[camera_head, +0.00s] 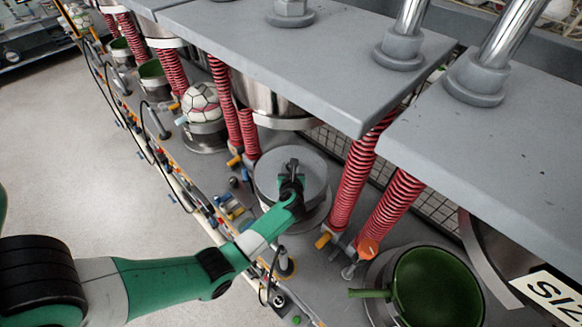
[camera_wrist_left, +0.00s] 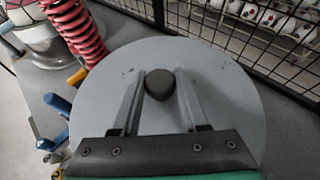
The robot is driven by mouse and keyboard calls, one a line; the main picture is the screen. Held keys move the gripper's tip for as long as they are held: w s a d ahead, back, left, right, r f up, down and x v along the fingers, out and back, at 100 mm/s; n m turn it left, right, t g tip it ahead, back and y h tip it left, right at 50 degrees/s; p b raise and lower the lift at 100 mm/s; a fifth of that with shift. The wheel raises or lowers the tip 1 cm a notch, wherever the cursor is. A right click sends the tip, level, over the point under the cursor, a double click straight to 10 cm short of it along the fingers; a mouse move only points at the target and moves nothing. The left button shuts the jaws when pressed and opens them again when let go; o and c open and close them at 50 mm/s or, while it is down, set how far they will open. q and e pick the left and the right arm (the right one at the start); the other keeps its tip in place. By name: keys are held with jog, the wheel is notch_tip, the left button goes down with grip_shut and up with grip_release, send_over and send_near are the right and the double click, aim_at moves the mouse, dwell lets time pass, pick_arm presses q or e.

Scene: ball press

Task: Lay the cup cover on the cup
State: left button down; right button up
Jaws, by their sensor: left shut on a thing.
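The cup cover, a round grey disc (camera_head: 272,166), lies below the press plate at the middle station. It fills much of the left wrist view (camera_wrist_left: 225,95), with a dark round knob (camera_wrist_left: 160,83) on top. My left gripper (camera_head: 291,170) reaches it from the front left. In the left wrist view, the fingers of my left gripper (camera_wrist_left: 160,92) are closed on either side of the knob. What lies under the cover is mostly hidden, so I cannot tell whether it rests on a cup. A green cup with a handle (camera_head: 437,290) stands at the right station. My right gripper is not in view.
Red springs (camera_head: 352,180) stand close right of the cover, and heavy grey press plates (camera_head: 300,62) hang above. A ball (camera_head: 201,103) sits at the station further left. Small levers and coloured fittings (camera_head: 236,210) line the front edge. A mesh fence (camera_wrist_left: 235,45) stands behind.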

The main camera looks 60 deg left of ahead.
pick_arm(q)
jog(key=shift+f, duration=0.2)
jog(key=c, duration=0.5)
grip_release()
jog(key=shift+o, duration=0.8)
jog(key=shift+f, duration=0.1)
jog(key=p+v, duration=0.1)
jog(key=v, duration=0.9)
jog(key=shift+d, duration=0.2)
jog(key=shift+s+d+r+p, duration=0.3)
jog(key=shift+d+r, duration=0.15)
jog(key=shift+d, duration=0.05)
jog(key=shift+r, duration=0.1)
